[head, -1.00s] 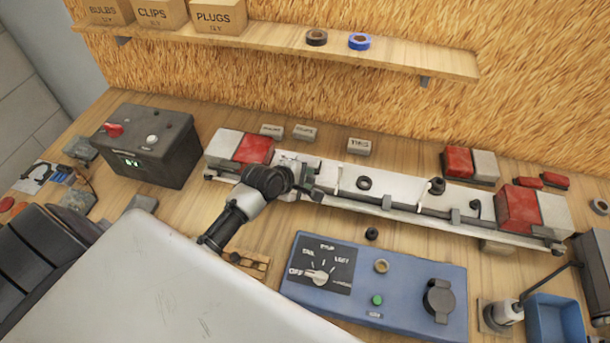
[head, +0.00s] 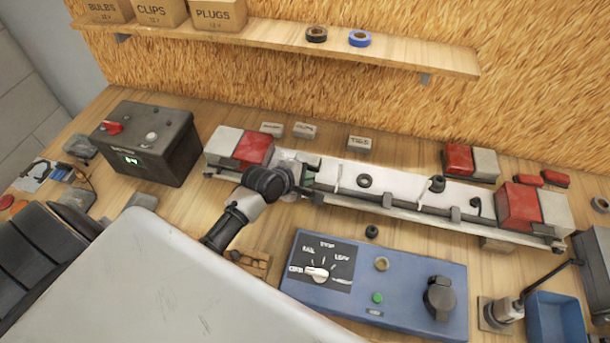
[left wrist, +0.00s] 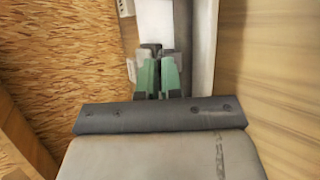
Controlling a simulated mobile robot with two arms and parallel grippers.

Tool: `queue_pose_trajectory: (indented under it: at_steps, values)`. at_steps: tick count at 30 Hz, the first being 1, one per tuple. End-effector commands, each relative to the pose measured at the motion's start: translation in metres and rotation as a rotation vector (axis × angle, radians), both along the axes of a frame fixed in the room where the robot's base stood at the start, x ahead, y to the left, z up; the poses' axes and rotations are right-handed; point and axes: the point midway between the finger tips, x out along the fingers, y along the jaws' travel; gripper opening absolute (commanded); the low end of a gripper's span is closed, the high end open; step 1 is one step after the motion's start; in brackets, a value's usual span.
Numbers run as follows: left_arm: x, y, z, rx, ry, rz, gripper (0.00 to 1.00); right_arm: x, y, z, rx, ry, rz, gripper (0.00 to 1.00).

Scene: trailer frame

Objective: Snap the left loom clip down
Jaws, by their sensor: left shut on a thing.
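The long white trailer frame bar (head: 345,174) lies across the bench, with a dark loom running along its front side. Small grey clips sit along it: a middle clip (head: 387,200) and a right clip (head: 455,213). My left gripper (head: 308,184) is at the left part of the bar, shut at the left loom clip (head: 318,197), which is mostly hidden by the fingers. In the left wrist view, the green-sided fingers (left wrist: 159,56) are close together over the bar, with a small dark piece between their tips. I cannot tell whether the clip is down. My right gripper is not in view.
Red-and-white lamps (head: 253,148) sit at both bar ends. A black battery box (head: 150,150) stands left, and a blue switch panel (head: 400,290) lies in front. A blue bin (head: 556,320) is at the right. A shelf (head: 270,38) hangs behind.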

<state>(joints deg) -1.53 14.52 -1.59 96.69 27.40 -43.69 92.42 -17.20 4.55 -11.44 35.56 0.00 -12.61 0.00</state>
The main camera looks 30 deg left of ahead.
Motion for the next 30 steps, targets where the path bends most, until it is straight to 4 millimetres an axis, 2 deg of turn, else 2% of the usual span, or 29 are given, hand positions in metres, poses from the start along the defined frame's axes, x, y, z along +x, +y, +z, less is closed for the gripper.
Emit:
queue_pose_trajectory:
  at_steps: [8, 24, 30]
  values:
    - [-0.012, -0.003, -0.015, 0.043, -0.175, 0.003, 0.0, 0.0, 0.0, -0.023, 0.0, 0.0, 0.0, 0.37]
    - [-0.028, -0.007, -0.04, 0.153, -0.586, -0.001, 0.0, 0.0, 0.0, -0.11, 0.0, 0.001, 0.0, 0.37]
    - [-0.03, -0.007, -0.043, 0.175, -0.67, 0.0, 0.0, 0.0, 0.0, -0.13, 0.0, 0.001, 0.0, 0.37]
